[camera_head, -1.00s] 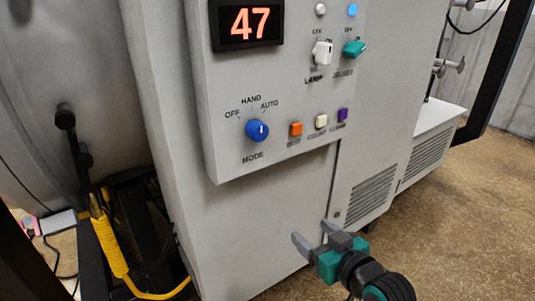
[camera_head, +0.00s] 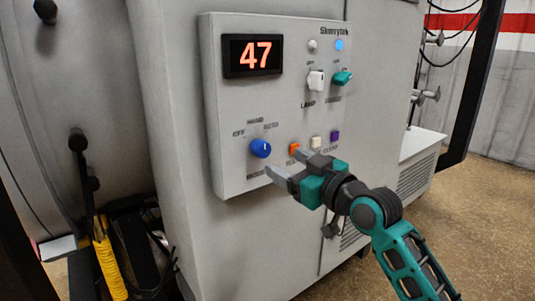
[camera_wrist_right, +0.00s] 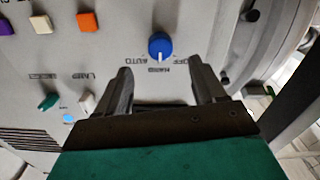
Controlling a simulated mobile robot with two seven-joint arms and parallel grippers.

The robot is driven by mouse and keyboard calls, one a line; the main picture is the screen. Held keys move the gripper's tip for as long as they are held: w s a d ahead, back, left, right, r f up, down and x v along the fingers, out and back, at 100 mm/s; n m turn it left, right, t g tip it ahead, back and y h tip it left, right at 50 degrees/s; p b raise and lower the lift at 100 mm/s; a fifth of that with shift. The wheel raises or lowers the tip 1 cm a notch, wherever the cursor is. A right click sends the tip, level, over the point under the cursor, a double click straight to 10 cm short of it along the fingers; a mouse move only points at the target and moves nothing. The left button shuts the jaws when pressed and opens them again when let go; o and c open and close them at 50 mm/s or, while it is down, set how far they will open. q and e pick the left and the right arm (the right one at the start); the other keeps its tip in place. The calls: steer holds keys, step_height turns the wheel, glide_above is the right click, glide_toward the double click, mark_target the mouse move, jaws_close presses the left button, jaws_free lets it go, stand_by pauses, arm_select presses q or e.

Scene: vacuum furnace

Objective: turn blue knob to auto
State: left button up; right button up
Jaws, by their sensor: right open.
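The blue knob (camera_head: 260,148) is on the grey control panel (camera_head: 225,110), above the MODE label and below the OFF, HAND and AUTO marks. In the right wrist view, the blue knob (camera_wrist_right: 160,46) appears upside down, its white pointer line towards HAND. My right gripper (camera_head: 288,164) is open and empty, just below and right of the knob in the head view. In the wrist view the knob lies beyond the gap between my right fingertips (camera_wrist_right: 161,69), apart from them. My left gripper is not in view.
An orange button (camera_head: 294,149), a white button (camera_head: 316,142) and a purple button (camera_head: 335,136) sit right of the knob, close to my gripper. Above are a white LAMP switch (camera_head: 315,80), a teal switch (camera_head: 342,77) and a display (camera_head: 253,55) reading 47.

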mark_target(265, 152)
steer(key=x, duration=0.8)
steer(key=c, duration=1.1)
steer(key=shift+o, duration=0.2)
